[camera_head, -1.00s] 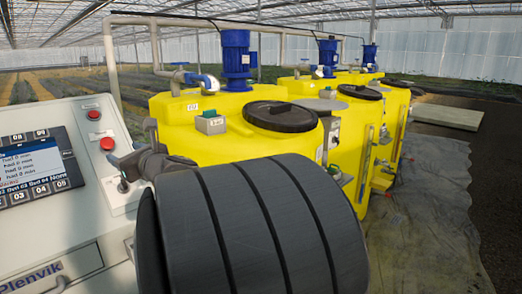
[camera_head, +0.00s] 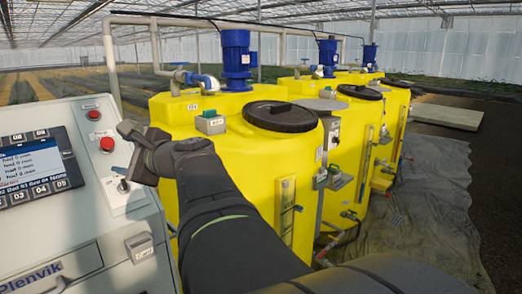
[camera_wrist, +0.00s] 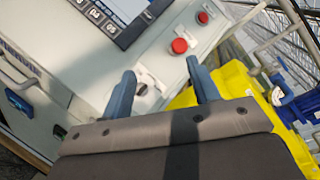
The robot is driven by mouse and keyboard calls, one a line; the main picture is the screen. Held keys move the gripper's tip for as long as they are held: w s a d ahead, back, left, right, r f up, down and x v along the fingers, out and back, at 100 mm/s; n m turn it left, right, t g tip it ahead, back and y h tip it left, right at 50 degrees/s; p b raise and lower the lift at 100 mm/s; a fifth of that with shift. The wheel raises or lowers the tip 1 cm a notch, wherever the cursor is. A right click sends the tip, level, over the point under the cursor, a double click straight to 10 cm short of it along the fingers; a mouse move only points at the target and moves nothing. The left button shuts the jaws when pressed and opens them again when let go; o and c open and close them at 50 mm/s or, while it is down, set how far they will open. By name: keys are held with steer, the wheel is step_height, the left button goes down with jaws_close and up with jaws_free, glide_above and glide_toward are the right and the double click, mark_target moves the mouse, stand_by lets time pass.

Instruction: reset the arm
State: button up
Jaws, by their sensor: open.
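My gripper (camera_wrist: 160,88) shows in the wrist view with its two blue-grey fingers apart and nothing between them. Past the left finger is a dark rotary switch (camera_wrist: 141,90) on the light control panel; I cannot tell if they touch. In the head view my gripper (camera_head: 128,158) is at the right edge of the panel, close to the switch (camera_head: 122,186), and my dark arm reaches in from the lower right. The control panel (camera_head: 60,240) carries a screen (camera_head: 32,166) and a red button (camera_head: 107,144). The red button also shows in the wrist view (camera_wrist: 180,46).
Yellow tanks (camera_head: 240,165) with dark lids and blue motors (camera_head: 236,60) stand just right of and behind my gripper. Grey pipes (camera_head: 110,60) run above them. A plastic sheet (camera_head: 425,200) covers the floor at right, where there is open room.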

steer(key=r+n, duration=0.1)
steer(key=n, duration=0.2)
steer(key=s+r+n+h, duration=0.1)
steer(key=n, duration=0.2)
steer(key=s+r+n+g, duration=0.1)
steer(key=n, duration=0.3)
steer(key=shift+s+a+h, duration=0.1)
steer(key=shift+h, duration=0.3)
